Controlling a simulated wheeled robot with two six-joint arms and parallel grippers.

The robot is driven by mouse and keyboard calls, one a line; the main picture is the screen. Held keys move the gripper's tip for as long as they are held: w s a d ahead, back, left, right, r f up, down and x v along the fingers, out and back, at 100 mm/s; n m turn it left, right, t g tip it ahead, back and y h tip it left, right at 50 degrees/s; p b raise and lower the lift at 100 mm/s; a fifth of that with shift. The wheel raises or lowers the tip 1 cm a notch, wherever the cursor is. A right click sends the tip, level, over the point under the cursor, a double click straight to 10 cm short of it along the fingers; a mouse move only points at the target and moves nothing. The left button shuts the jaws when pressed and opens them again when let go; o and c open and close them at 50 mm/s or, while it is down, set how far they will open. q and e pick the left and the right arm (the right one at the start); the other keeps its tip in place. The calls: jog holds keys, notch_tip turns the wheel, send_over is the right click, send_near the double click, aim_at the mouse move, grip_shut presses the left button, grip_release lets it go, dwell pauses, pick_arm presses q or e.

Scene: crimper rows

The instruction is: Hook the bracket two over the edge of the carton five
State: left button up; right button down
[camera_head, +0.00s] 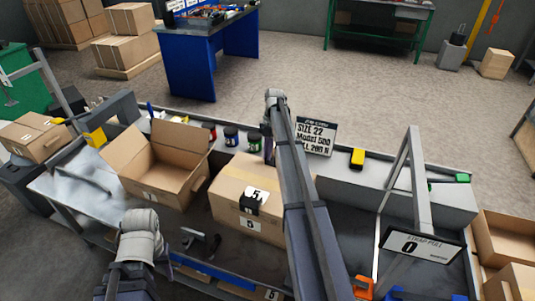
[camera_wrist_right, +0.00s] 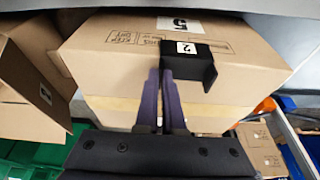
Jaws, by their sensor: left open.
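Carton five (camera_head: 225,195) is a closed brown box on the bench in the head view. Its numbered top shows in the right wrist view (camera_wrist_right: 120,40). Bracket two (camera_wrist_right: 205,62) is black with a white "2" sticker, at the carton's edge, part of it projecting past the face. I cannot tell whether it sits down on the edge. My right gripper (camera_wrist_right: 162,75) has its purple fingers close together on the bracket's left end. In the head view my right arm partly covers the carton. My left arm (camera_head: 138,240) is low at left, its gripper open, fingers hard to make out.
An open carton (camera_head: 160,180) stands left of carton five. Small jars (camera_head: 232,137) and a "SIZE 22" sign (camera_head: 316,136) stand behind it. A strap-pull display (camera_head: 422,246) is to the right. An orange clamp (camera_head: 364,286) lies at the front.

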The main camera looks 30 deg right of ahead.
jog(key=c, duration=1)
grip_release()
jog(key=shift+o, duration=0.2)
jog(key=p+v, duration=0.7)
jog(key=shift+r, duration=0.35)
jog(key=shift+w+d, duration=0.1)
